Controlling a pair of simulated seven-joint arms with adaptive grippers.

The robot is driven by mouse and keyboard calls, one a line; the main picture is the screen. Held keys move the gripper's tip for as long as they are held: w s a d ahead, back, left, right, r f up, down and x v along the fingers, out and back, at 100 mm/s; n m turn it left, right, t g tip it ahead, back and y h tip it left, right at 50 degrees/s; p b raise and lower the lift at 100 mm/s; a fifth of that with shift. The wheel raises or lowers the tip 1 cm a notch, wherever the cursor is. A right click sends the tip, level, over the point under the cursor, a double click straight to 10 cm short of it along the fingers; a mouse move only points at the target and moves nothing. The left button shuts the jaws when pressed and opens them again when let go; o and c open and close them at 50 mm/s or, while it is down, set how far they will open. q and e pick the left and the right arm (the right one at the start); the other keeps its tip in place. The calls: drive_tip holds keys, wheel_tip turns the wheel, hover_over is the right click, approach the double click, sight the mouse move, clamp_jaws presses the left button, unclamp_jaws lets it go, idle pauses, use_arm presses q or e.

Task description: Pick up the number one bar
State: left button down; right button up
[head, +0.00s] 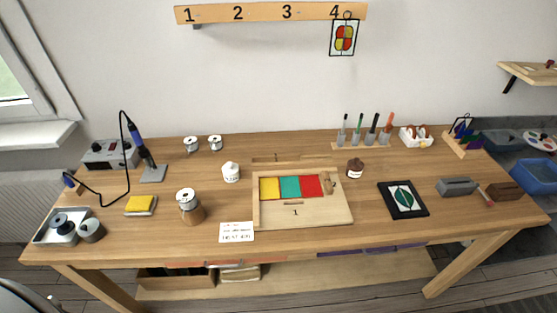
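A light wooden bar (308,158) lies at the back middle of the table, behind the wooden board; a small mark on it looks like a 1, but it is too small to be sure. The wooden board (325,215) lies flat at the front middle, with a 1 printed on it. It holds a yellow panel (270,188), a teal panel (290,187) and a red panel (311,186) side by side. A small brownish strip (293,203) lies below the panels. Neither of my grippers is in view.
A white card (236,232) and a spool on a stand (187,200) are left of the board. A white jar (231,172) and a brown jar (355,168) stand near the bar's ends. A leaf panel (403,212) lies right. A soldering iron (136,136) stands left.

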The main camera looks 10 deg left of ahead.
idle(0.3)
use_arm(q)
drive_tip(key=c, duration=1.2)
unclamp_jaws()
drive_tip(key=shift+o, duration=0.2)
